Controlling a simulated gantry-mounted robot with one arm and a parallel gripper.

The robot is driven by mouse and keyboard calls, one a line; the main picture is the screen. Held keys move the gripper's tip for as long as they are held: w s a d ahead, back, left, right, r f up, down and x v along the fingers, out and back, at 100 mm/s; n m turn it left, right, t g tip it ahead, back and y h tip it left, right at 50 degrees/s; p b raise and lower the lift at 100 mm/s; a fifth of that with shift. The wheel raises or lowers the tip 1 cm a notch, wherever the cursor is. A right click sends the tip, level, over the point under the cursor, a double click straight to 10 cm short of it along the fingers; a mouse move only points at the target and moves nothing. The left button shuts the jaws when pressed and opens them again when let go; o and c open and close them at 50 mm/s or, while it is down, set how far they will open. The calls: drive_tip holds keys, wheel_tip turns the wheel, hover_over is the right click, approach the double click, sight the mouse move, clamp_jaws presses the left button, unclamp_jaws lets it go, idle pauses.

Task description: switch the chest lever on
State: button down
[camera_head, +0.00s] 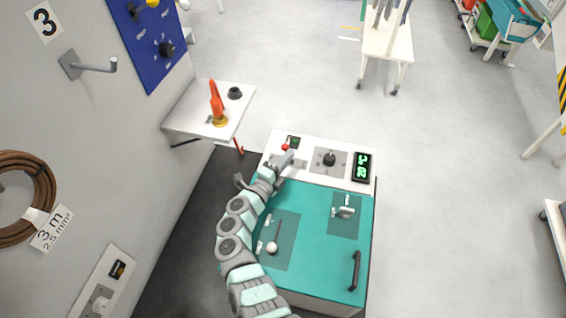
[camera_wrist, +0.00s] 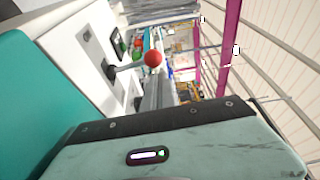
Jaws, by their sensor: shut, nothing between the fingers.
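The chest (camera_head: 320,265) has a teal top and a white control panel (camera_head: 325,143) along its far edge. A small lever with a red ball (camera_head: 285,147) stands at the panel's left part; the red ball also shows in the wrist view (camera_wrist: 153,58), on a metal stem rising from the panel. My gripper (camera_head: 287,158) is shut and empty, right beside the red-ball lever. In the wrist view its grey fingers (camera_wrist: 157,93) lie just past the ball; I cannot tell whether they touch it. Another lever with a white ball (camera_head: 271,248) lies on the teal top.
The panel also carries a black knob (camera_head: 330,158) and a green-lit display (camera_head: 362,166). The teal top has a metal latch (camera_head: 345,212) and a dark handle (camera_head: 355,270). A white shelf (camera_head: 190,112) with an orange-handled tool (camera_head: 216,103) juts from the wall at left.

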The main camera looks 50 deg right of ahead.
drive_tip(key=a, duration=0.3)
drive_tip(key=s+a+b, duration=0.1)
drive_tip(key=a, duration=0.6)
drive_tip(key=shift+s+a+f, duration=0.15)
drive_tip(key=shift+s+a, duration=0.15)
drive_tip(key=shift+a, duration=0.05)
idle(0.3)
